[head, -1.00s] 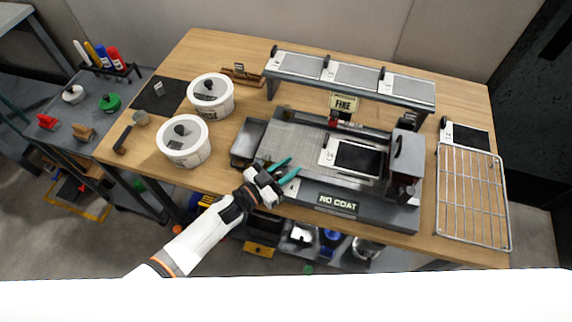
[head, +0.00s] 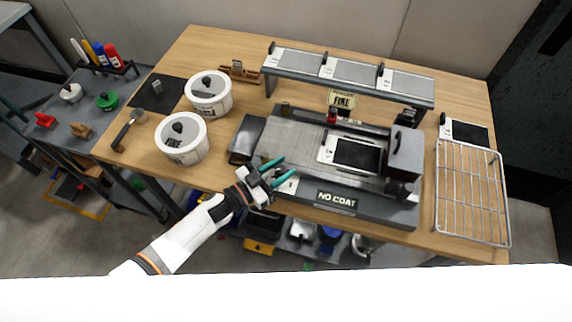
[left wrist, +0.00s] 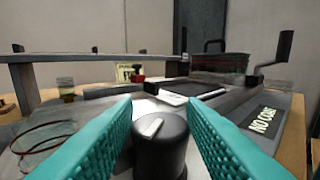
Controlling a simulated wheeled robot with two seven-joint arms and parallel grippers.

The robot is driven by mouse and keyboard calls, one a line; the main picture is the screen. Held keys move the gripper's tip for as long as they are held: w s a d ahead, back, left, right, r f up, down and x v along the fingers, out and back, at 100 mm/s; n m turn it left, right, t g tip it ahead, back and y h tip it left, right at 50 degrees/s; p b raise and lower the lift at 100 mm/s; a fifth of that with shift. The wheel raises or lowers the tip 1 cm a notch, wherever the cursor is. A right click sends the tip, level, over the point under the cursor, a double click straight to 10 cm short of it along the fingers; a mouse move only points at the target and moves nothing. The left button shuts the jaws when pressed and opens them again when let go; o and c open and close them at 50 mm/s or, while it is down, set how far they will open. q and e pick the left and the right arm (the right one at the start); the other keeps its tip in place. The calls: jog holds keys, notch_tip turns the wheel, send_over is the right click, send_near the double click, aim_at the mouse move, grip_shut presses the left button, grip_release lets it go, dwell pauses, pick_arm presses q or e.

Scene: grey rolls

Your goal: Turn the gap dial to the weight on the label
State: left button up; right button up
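The gap dial is a black round knob with a pale pointer line (left wrist: 160,148), in the left wrist view at the near end of the grey coating machine (head: 290,140). My left gripper (left wrist: 160,104) is open, its teal fingers on either side of the dial. I cannot tell whether they touch it. A yellow label card (head: 341,100) behind the machine reads FINE. My right gripper is not in view.
Two white lidded pots (head: 208,95) stand at left, a wire rack (head: 470,195) lies at right. Bare wood shows at the back left.

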pick_arm(q)
jog(key=b+v, duration=0.1)
jog(key=v, duration=0.9)
jog(key=shift+a+r, duration=0.1)
